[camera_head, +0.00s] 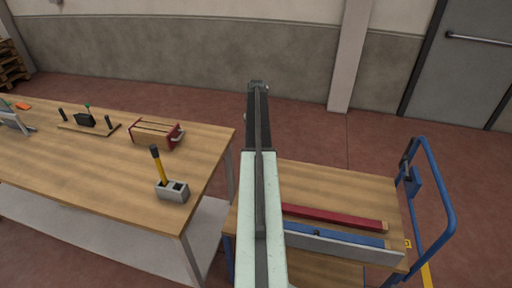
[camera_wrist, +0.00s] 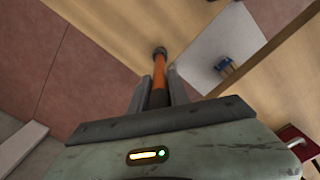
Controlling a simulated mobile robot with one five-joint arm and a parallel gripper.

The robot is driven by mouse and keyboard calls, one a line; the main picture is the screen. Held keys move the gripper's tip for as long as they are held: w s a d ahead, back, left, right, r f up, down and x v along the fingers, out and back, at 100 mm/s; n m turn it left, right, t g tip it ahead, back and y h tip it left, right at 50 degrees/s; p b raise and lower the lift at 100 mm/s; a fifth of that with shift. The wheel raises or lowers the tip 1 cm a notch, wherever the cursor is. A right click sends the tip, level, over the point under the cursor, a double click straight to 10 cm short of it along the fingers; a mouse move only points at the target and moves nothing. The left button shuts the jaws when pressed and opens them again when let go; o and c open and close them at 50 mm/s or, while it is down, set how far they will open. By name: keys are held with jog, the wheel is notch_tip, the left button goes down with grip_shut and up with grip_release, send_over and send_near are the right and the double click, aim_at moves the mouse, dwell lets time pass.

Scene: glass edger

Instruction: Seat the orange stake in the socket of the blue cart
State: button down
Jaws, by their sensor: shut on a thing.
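In the wrist view, my gripper (camera_wrist: 162,88) is shut on the orange stake (camera_wrist: 162,73), which points away from the camera with its dark far end clear of the fingers. The stake and gripper are hidden behind my arm in the head view. The blue cart (camera_head: 385,200) stands at the right of the head view, with a wooden deck and a blue tube handle (camera_head: 448,205). I cannot make out its socket for certain. A small yellow piece (camera_head: 407,243) sits at the deck's right front edge.
A red bar (camera_head: 335,217) and a blue bar (camera_head: 340,238) lie on the deck. The table (camera_head: 90,165) at left bears a grey block (camera_head: 171,191) with a black-and-yellow tool, and a red-ended wooden box (camera_head: 155,134). Floor behind the cart is clear.

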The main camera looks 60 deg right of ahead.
notch_tip(320, 180, down, 4)
jog(key=b, duration=0.3)
jog(key=shift+r+b, duration=0.1)
jog(key=shift+b, duration=0.2)
jog(key=c, duration=1.2)
grip_release()
jog(key=shift+c, duration=0.2)
jog(key=shift+r, duration=0.1)
notch_tip(320, 180, up, 12)
jog(key=p, duration=1.2)
jog(key=shift+r, duration=0.2)
jog(key=shift+f, duration=0.1)
